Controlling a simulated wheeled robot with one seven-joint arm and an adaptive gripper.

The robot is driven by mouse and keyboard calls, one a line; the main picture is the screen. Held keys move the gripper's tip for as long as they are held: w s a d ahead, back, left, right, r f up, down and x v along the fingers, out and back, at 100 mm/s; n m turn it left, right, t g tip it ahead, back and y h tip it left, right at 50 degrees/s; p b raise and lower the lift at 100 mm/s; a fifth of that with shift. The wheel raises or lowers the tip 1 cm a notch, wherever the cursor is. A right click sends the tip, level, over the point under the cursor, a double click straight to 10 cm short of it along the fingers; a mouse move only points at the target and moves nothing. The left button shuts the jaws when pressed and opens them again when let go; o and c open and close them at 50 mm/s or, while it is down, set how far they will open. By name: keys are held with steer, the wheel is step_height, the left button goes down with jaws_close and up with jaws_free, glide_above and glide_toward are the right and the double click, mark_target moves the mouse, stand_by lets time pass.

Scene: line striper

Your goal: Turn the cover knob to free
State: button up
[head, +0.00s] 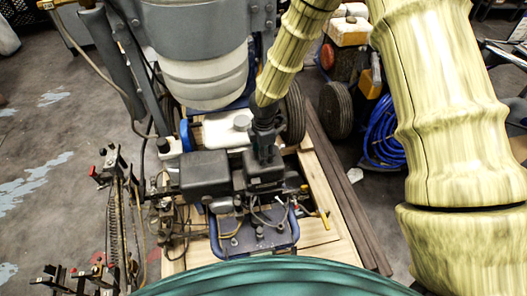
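The line striper's engine (228,225) sits on a wooden pallet in the middle of the head view. Two dark box-shaped covers are on it, a left one (204,174) and a right one (264,180). My gripper (264,150) is dark and points down from the end of my arm, directly over the right cover. Its fingertips are at or just above the cover's top; I cannot tell if they touch. I cannot make out the cover knob; the gripper may hide it. The fingers are too small and dark to show whether they are open or shut.
A white tank with a round cap (242,122) stands just left of my gripper. A large grey and white container (200,70) is behind it. Rods and levers (118,215) crowd the left. A blue hose coil (383,135) lies on the floor at right.

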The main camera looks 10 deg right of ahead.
steer(key=c, duration=0.7)
steer(key=shift+m, duration=0.4)
steer(key=m+p, duration=0.1)
steer(key=m, duration=0.2)
steer(key=shift+m, duration=0.3)
steer(key=m+p, duration=0.1)
steer(key=m, duration=0.3)
steer(key=shift+m, duration=0.3)
steer(key=m, duration=0.4)
steer(key=shift+a, duration=0.1)
steer(key=shift+w+m+p, duration=0.1)
steer(key=shift+m+p, duration=0.4)
steer(key=shift+m, duration=2)
